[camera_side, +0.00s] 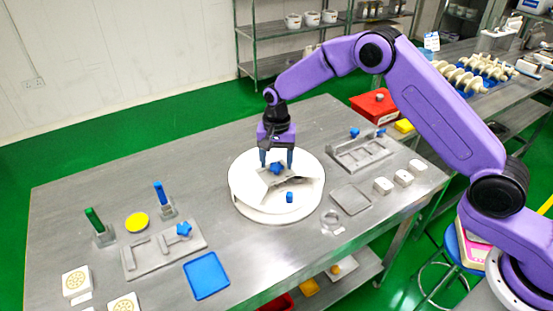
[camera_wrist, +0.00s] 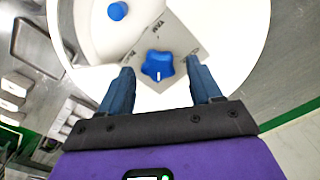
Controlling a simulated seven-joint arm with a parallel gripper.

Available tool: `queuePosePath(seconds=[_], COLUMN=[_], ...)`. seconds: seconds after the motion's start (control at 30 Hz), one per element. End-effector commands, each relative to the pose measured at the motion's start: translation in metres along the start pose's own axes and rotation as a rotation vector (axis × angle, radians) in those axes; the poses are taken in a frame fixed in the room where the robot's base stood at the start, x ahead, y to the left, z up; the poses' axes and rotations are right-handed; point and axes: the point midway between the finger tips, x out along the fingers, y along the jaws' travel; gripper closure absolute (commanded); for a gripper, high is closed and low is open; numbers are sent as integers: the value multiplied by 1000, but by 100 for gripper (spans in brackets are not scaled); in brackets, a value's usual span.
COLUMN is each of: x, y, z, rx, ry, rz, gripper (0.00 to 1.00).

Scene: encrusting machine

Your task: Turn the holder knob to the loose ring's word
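The holder is a grey plate (camera_wrist: 181,42) on a round white disc (camera_side: 243,203). A blue star-shaped knob (camera_side: 276,168) with a white pointer mark stands on it; it also shows in the wrist view (camera_wrist: 157,65). Small dark words are printed around the knob, too small to read surely. In the wrist view the white mark points toward my gripper. My gripper (camera_side: 276,161) is open and points down over the knob, one finger on each side, with gaps visible in the wrist view. A clear or metal ring (camera_side: 332,221) lies on the table right of the disc; no word on it is legible.
A small blue peg (camera_side: 289,197) stands on the disc near the holder. A grey square plate (camera_side: 351,199), white blocks (camera_side: 383,185) and a metal fixture (camera_side: 360,152) are to the right. Another fixture (camera_side: 165,248), with a blue star knob (camera_side: 184,229), and a blue tray (camera_side: 206,275) are left.

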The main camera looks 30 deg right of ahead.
Motion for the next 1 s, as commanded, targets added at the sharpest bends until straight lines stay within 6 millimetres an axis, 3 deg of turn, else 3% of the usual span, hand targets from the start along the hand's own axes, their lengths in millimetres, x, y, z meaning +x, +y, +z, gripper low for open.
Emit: queuePosePath(seconds=[0.23, 0.37, 1.0], x=[-1, -13, -140], y=[0, 0, -1], z=[0, 0, 0], rx=[0, 0, 0], ry=[-1, 0, 2], rz=[1, -1, -3], gripper=[36, 36, 36])
